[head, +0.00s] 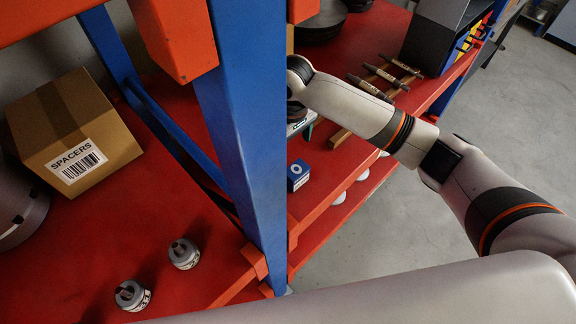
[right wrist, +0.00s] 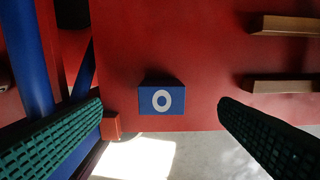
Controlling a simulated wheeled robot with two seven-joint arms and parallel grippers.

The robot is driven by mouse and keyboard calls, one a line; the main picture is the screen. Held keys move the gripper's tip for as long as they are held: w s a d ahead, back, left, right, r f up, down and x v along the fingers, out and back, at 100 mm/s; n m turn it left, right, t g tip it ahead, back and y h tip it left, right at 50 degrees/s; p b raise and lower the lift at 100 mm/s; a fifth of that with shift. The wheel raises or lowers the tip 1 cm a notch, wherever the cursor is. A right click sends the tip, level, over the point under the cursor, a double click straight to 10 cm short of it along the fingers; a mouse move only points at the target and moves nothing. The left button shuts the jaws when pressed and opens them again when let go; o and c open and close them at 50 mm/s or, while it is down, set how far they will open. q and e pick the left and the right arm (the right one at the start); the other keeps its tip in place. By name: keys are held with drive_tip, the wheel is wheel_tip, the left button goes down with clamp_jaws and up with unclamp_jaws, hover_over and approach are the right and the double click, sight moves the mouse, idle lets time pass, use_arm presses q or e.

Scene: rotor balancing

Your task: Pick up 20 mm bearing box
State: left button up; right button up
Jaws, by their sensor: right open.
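A small blue box with a white ring on its face, which looks like the bearing box (head: 298,176), sits on the red shelf just right of the blue post. It also shows in the right wrist view (right wrist: 150,106), near the shelf's front edge. No size mark is readable. My right gripper (head: 301,127) is partly hidden behind the blue post in the head view, above and behind the box. In the right wrist view, its two green ribbed fingers (right wrist: 160,103) are wide apart, with the box appearing between them and nothing held. My left gripper is out of view.
The blue post (head: 240,130) stands close left of the box. Wooden bars (head: 365,100) with dark rods lie right of it. A cardboard spacers box (head: 72,130) and two small metal parts (head: 184,253) are on the left shelf. Grey floor (head: 440,220) lies in front.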

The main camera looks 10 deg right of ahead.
sight(297, 169)
drive_tip(key=f, duration=0.2)
drive_tip(key=s+f+p, duration=0.1)
drive_tip(key=f, duration=0.1)
drive_tip(key=shift+d, duration=0.35)
drive_tip(key=shift+w+a+f, duration=0.1)
drive_tip(key=shift+f, duration=0.45)
drive_tip(key=f, duration=0.1)
drive_tip(key=f+p, duration=0.1)
drive_tip(key=f, duration=0.2)
drive_tip(key=shift+s+d+f+p, duration=0.15)
drive_tip(key=shift+s+d+p, duration=0.2)
drive_tip(key=shift+d+p, duration=0.05)
drive_tip(key=shift+f, duration=0.25)
drive_tip(key=shift+w+a+f, duration=0.1)
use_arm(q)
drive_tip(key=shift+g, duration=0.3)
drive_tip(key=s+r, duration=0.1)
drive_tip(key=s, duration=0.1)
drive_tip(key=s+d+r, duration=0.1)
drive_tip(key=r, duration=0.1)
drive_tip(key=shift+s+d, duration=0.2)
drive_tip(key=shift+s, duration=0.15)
use_arm(e)
drive_tip(key=c, duration=1.1)
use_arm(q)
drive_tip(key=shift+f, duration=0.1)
